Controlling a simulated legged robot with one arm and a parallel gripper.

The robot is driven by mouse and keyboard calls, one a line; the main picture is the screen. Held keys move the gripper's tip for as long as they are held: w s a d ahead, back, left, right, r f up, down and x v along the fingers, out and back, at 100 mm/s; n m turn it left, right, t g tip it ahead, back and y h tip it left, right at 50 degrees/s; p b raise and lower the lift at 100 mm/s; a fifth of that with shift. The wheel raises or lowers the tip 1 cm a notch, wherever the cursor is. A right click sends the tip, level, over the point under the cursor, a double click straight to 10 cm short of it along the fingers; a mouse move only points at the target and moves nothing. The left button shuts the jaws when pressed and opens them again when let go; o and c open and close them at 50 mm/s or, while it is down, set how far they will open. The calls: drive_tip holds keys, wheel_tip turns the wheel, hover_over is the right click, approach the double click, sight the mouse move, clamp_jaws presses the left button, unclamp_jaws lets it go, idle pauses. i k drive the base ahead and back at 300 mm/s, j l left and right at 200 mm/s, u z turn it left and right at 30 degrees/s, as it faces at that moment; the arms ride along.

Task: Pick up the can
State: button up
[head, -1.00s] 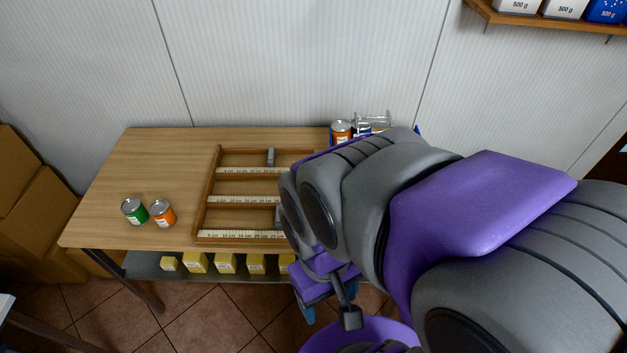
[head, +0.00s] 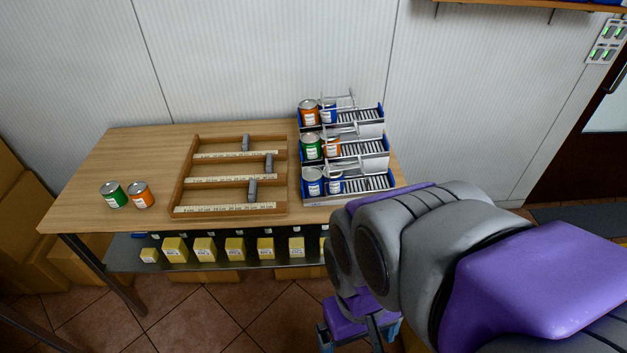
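A green can (head: 113,196) and an orange can (head: 140,195) stand upright side by side at the left end of the wooden table (head: 110,150). More cans stand in a tiered rack at the table's right: an orange can (head: 309,113) and a blue one in the back row, a green can (head: 311,147) and an orange one in the middle, blue-labelled cans (head: 313,182) in front. Which can is meant cannot be told. My gripper (head: 360,338) is low in front of the table's right part, away from every can. Its blue fingers look apart, with nothing seen between them; the bottom edge crops it.
A wooden divided tray (head: 180,185) with grey sliders lies mid-table, left of the rack (head: 370,143). Yellow boxes (head: 235,249) line the shelf below. Cardboard boxes (head: 20,215) stand at left. The tabletop behind the two loose cans is clear.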

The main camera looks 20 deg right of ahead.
sight(138, 191)
drive_tip(key=i+j, duration=0.15)
drive_tip(key=i, duration=0.2)
drive_tip(key=i+j, duration=0.1)
drive_tip(key=i, duration=0.3)
drive_tip(key=i+j, duration=0.1)
drive_tip(key=j, duration=0.4)
drive_tip(key=i+j, duration=0.1)
drive_tip(key=j, duration=0.4)
drive_tip(key=i+j, duration=0.1)
drive_tip(key=j, duration=0.35)
drive_tip(key=i+j, duration=0.1)
drive_tip(key=j, duration=0.4)
drive_tip(key=i+j, duration=0.1)
drive_tip(key=j, duration=0.4)
drive_tip(key=i+j, duration=0.1)
drive_tip(key=j, duration=0.4)
drive_tip(key=i+j, duration=0.1)
drive_tip(key=j, duration=0.4)
